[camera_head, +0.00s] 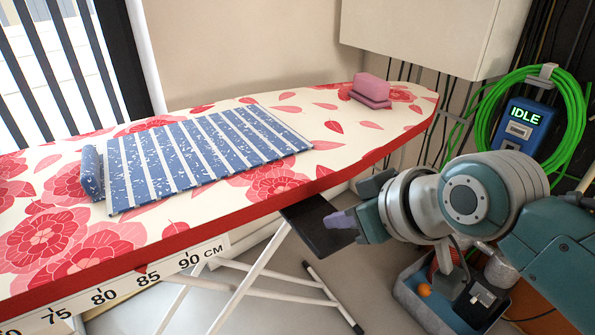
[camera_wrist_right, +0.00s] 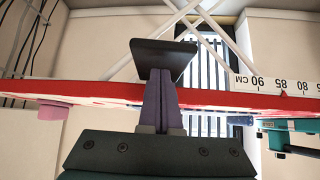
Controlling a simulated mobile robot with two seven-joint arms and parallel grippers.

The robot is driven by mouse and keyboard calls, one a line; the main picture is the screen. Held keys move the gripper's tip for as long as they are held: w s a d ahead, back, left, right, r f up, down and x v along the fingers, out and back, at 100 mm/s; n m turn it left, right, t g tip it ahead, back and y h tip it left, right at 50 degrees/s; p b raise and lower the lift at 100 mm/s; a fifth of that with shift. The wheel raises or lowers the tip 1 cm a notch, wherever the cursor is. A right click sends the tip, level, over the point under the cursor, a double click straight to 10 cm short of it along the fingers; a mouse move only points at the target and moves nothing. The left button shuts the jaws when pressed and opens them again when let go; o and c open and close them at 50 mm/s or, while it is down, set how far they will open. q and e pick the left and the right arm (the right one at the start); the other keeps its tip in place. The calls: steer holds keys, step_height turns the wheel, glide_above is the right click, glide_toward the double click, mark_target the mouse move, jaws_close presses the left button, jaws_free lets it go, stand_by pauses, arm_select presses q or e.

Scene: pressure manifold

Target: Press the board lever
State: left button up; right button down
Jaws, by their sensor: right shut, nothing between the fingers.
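The board lever (camera_head: 311,222) is a flat black plate sticking out below the ironing board's red front edge. It also shows in the right wrist view (camera_wrist_right: 165,52), just beyond my fingertips. My right gripper (camera_head: 337,220) is shut and empty, its purple fingers together and pointing at the lever. The fingers (camera_wrist_right: 161,85) overlap the plate in both views; I cannot tell whether they touch it. A teal part at the right of the wrist view looks like my left arm; its jaws cannot be made out.
The floral ironing board (camera_head: 225,205) carries a blue striped cloth (camera_head: 205,155), a small blue roll (camera_head: 92,172) and a pink block (camera_head: 371,90). White legs cross beneath. A grey bin (camera_head: 425,310) stands on the floor. A blue box reading IDLE (camera_head: 520,125) hangs with a green hose.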

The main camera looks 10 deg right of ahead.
mark_target(344, 243)
steer(key=shift+f, duration=0.4)
steer(key=shift+f, duration=0.1)
steer(key=f+b, duration=0.1)
steer(key=f+t+b, duration=0.1)
steer(key=b, duration=0.1)
steer(key=f+t+b, duration=0.1)
steer(key=shift+s+d+f+y+b, duration=0.15)
steer(key=shift+s+f+y+b, duration=0.15)
steer(key=shift+y, duration=0.1)
steer(key=shift+f+t, duration=0.2)
steer(key=shift+t, duration=0.1)
steer(key=shift+w+r, duration=0.1)
steer(key=shift+r, duration=0.15)
steer(key=shift+r+p, duration=0.1)
steer(key=shift+p, duration=0.2)
steer(key=shift+r+p, duration=0.7)
steer(key=shift+p, duration=0.05)
